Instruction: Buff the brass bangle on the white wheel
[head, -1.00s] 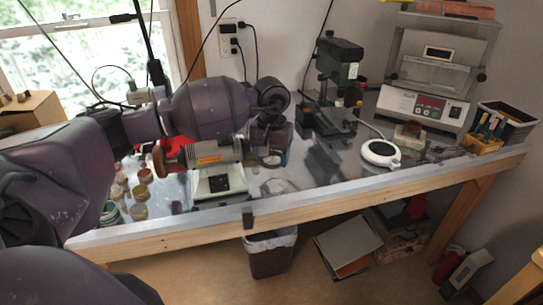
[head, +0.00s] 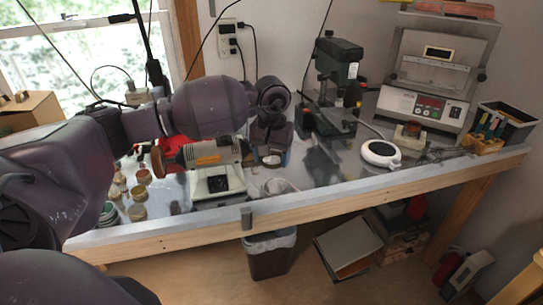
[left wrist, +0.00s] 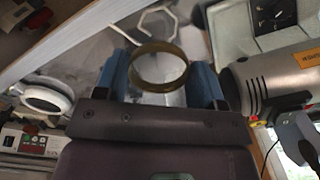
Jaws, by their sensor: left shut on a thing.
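The brass bangle (left wrist: 160,69) shows in the left wrist view as a dark golden ring, upright between the blue fingers of my left gripper (left wrist: 161,80), which is shut on it. In the head view my left gripper (head: 272,150) is just right of the buffing machine and pointed down; the bangle cannot be made out there. The buffing machine (head: 212,154) has a grey motor with an orange label and a brown wheel (head: 158,162) at its left end. Its motor (left wrist: 280,80) is right of the bangle in the wrist view, apart from it. I cannot make out the white wheel clearly.
A green drill press (head: 338,62) stands behind right of my gripper. A round white device (head: 380,153) lies on the bench (head: 330,182) further right. Small jars (head: 137,212) stand at the left. The front of the bench right of the machine is mostly clear.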

